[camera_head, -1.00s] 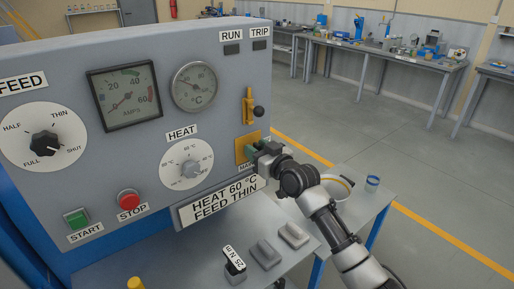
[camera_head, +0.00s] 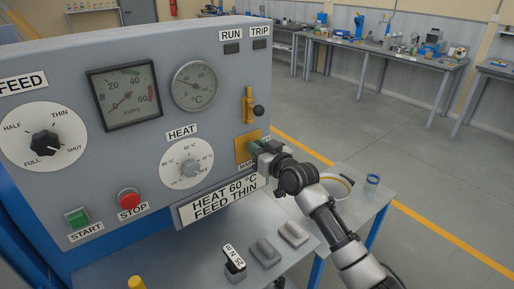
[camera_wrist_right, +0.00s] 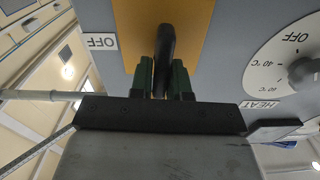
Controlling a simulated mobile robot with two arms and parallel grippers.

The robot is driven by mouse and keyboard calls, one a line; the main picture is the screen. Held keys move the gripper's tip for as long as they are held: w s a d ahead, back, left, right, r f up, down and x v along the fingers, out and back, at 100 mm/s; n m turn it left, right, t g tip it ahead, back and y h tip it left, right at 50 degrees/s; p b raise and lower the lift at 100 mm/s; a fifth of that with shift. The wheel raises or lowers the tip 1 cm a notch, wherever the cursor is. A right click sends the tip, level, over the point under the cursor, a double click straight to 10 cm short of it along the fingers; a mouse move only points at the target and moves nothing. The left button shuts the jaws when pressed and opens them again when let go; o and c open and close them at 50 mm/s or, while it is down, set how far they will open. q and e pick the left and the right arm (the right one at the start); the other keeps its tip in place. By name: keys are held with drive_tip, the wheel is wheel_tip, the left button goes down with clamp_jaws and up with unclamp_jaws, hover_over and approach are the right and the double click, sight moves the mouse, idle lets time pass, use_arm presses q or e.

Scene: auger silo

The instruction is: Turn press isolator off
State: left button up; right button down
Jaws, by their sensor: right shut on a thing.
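The press isolator has a yellow plate (camera_head: 243,147) on the lower right of the grey control panel (camera_head: 60,185). My right gripper (camera_head: 258,147) is at this plate and covers most of the isolator handle in the head view. In the right wrist view a black handle (camera_wrist_right: 166,45) stands in front of the yellow plate (camera_wrist_right: 195,25). The green-padded fingers of my right gripper (camera_wrist_right: 166,80) are on either side of it, shut on it. An OFF label (camera_wrist_right: 102,41) is beside the plate there. My left gripper is not in view.
The HEAT dial (camera_head: 187,163) is left of the isolator, and a small yellow lever with a black knob (camera_head: 258,110) is above it. A sign (camera_head: 222,202) hangs below.

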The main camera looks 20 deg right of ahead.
drive_tip(key=m, duration=0.2)
drive_tip(key=m+p, duration=0.1)
drive_tip(key=shift+w+d+m, duration=0.1)
drive_tip(key=shift+d+m, duration=0.2)
drive_tip(key=shift+m, duration=0.1)
drive_tip(key=shift+w+d+f+m+p, duration=0.25)
drive_tip(key=shift+m+p, duration=0.35)
drive_tip(key=shift+m, duration=1.65)
drive_tip(key=shift+s+d+f+m+p, duration=0.1)
drive_tip(key=shift+f+m+p, duration=0.35)
drive_tip(key=shift+m, duration=1.75)
drive_tip(key=shift+w+d+f+m+p, duration=0.15)
drive_tip(key=shift+m+p, duration=0.55)
drive_tip(key=shift+m, duration=1.55)
drive_tip(key=shift+s, duration=0.1)
drive_tip(key=c, duration=1.1)
unclamp_jaws()
drive_tip(key=shift+c, duration=0.2)
drive_tip(key=shift+s, duration=0.1)
drive_tip(key=b+v, duration=0.1)
drive_tip(key=v, duration=0.9)
drive_tip(key=shift+s, duration=0.3)
